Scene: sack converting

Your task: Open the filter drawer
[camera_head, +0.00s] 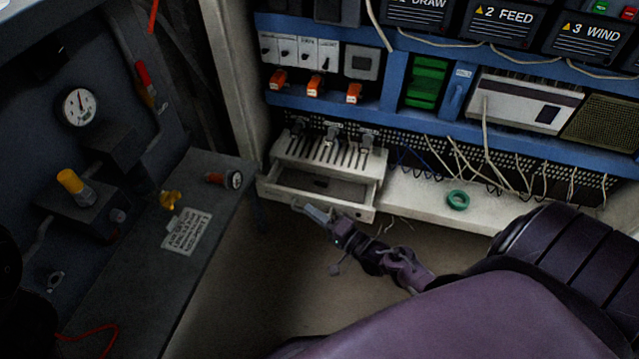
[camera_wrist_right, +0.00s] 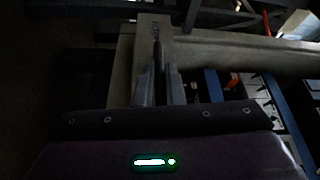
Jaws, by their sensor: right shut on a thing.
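The filter drawer (camera_head: 352,206) is a pale shallow drawer under a slotted cream housing (camera_head: 322,155). It stands partly pulled out, and its inside shows from above with a small dark patch on the floor. My right gripper (camera_head: 317,213) is at the drawer's front, shut on its handle, which the fingers mostly hide. In the right wrist view the two fingers (camera_wrist_right: 158,84) reach up close together against a pale surface; the handle is too dark to make out there. My left gripper is not in view.
A green tape roll (camera_head: 457,200) lies on the pale ledge right of the drawer, with loose wires above. A grey panel with a gauge (camera_head: 79,106) and yellow knob (camera_head: 70,181) stands at left. Floor in front of the drawer is clear.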

